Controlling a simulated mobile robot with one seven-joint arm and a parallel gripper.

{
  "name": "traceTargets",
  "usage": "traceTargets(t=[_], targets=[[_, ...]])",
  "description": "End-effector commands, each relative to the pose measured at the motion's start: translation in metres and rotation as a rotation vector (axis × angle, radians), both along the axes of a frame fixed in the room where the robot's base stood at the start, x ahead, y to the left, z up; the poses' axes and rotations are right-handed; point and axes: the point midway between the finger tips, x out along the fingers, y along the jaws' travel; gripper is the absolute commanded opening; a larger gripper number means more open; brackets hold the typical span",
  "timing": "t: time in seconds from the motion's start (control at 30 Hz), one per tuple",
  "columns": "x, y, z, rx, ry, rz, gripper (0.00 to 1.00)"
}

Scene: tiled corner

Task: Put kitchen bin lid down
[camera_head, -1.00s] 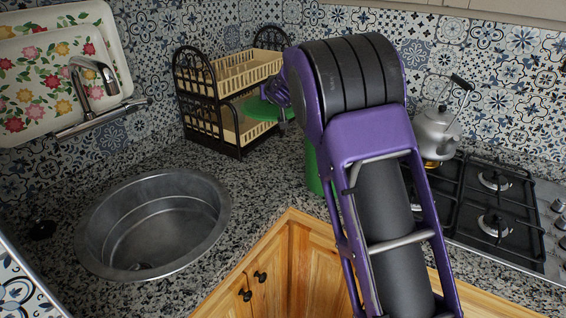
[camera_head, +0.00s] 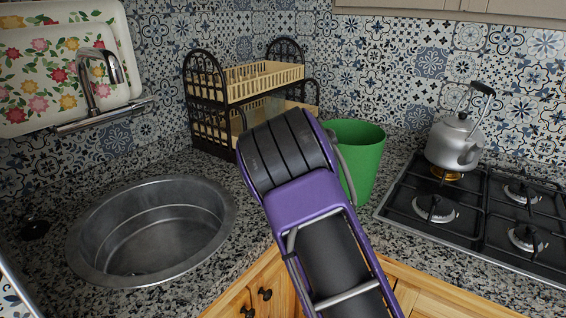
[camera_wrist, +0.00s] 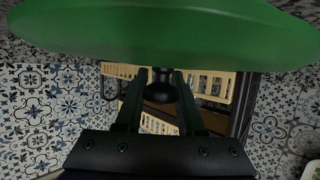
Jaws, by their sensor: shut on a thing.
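The kitchen bin (camera_head: 358,160) is a green, open-topped bucket standing on the granite counter between the rack and the stove; my arm covers its lower left part. The green lid (camera_wrist: 170,35) fills the top of the wrist view, with its black knob between my fingers. My gripper (camera_wrist: 161,86) is shut on that knob. In the head view, my purple arm hides both the gripper and the lid, so I cannot tell how they sit relative to the bin.
A two-tier dish rack (camera_head: 262,82) stands behind my arm. A round sink (camera_head: 150,230) and tap (camera_head: 92,85) are at left. A stove (camera_head: 480,215) with a kettle (camera_head: 457,140) is at right. Some bare counter (camera_head: 395,165) shows between bin and stove.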

Motion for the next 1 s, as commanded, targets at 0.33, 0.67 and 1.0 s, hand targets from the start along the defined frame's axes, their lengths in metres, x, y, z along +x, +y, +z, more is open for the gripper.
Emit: traceTargets(t=[0.33, 0.67, 1.0], targets=[[0.000, 0.000, -0.031, -0.001, 0.000, 0.000, 0.00], [0.000, 0.000, -0.035, -0.001, 0.001, 0.000, 0.52], [0.000, 0.000, -0.034, -0.001, 0.001, 0.000, 0.68]])
